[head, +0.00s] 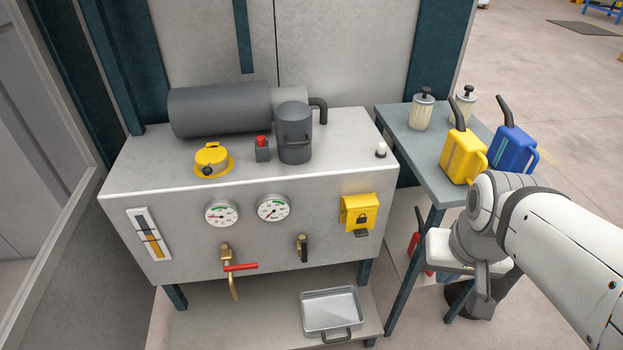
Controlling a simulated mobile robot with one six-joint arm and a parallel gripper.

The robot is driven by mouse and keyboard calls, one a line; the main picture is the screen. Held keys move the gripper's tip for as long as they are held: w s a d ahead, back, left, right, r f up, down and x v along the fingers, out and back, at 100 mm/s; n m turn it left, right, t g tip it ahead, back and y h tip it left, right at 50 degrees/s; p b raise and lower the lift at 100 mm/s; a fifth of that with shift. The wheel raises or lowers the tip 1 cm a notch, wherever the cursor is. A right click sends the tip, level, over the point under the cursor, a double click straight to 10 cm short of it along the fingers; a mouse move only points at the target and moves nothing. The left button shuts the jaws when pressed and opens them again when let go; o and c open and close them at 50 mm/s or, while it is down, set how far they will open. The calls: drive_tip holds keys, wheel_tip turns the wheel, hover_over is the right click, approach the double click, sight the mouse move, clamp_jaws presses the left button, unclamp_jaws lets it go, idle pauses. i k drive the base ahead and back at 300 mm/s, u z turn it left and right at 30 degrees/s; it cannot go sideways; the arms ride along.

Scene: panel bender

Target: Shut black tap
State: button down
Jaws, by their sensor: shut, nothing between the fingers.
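The black tap (303,247) is on the front face of the grey tank cabinet (180,230), below and right of the right-hand gauge. Its short lever is black and stands roughly upright, close along a small brass body. A red-handled brass tap (236,268) is to its left, with its lever lying crosswise and a spout curving down. My gripper (483,305) is at the right, beyond the side table's front leg and well apart from the black tap. It points down and is shut and empty; its fingertips are hard to make out.
A metal tray (331,312) sits on the low shelf below the black tap. A yellow lock box (360,213) is up and right of the tap.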

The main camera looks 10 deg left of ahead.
sight(304, 243)
drive_tip(key=u, duration=0.65)
drive_tip(key=k, duration=0.8)
drive_tip(key=u, duration=0.5)
drive_tip(key=i, duration=1.05)
drive_tip(key=u, duration=0.05)
